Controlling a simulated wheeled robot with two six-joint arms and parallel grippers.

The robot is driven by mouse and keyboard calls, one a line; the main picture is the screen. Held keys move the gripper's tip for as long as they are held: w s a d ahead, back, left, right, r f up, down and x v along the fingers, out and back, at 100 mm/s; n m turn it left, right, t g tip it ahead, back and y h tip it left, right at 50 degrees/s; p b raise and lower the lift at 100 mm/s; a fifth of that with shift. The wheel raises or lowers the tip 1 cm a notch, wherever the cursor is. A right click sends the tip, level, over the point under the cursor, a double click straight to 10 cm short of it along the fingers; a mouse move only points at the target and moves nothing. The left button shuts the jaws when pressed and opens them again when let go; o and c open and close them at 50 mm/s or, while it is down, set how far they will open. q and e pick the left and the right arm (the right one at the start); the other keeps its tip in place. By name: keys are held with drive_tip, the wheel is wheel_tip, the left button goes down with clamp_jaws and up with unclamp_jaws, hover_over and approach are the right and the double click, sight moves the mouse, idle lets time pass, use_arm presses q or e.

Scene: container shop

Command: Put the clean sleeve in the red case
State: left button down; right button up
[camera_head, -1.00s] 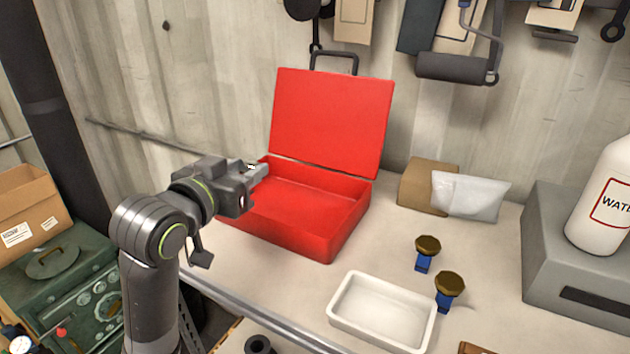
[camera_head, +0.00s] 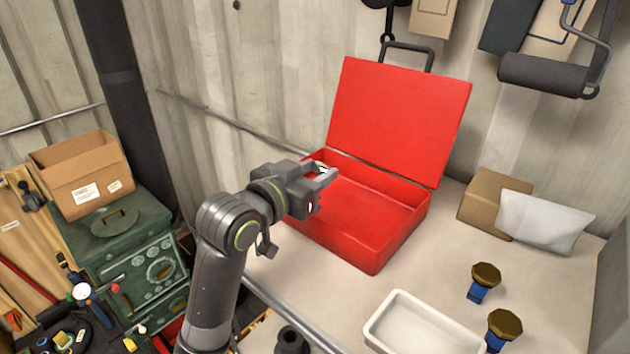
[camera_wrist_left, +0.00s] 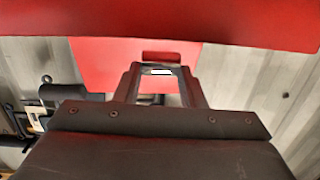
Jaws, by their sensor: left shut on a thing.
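The open red case (camera_head: 352,242) stands on the bench with its lid (camera_head: 400,115) raised against the wall. The part of its floor that I see is bare. My left gripper (camera_head: 326,174) is above the case's left side, shut on a small shiny thing (camera_head: 322,168) that looks like the sleeve. The fingers hide most of it. In the left wrist view the held thing (camera_wrist_left: 160,71) shows as a dark and bright piece between the fingers, with red behind. My right gripper is in neither view.
A white tray (camera_head: 372,332) stands in front of the case. Two brown-topped blue pieces (camera_head: 478,292) (camera_head: 496,343) are beside it. A black hollow cylinder (camera_head: 290,344) is at the bench's front. A brown box (camera_head: 482,202) and white packet (camera_head: 545,222) stand at the right.

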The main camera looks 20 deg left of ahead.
use_arm(q)
drive_tip(key=shift+s+f, duration=0.15)
drive_tip(key=shift+f, duration=0.75)
drive_tip(key=shift+f, duration=0.1)
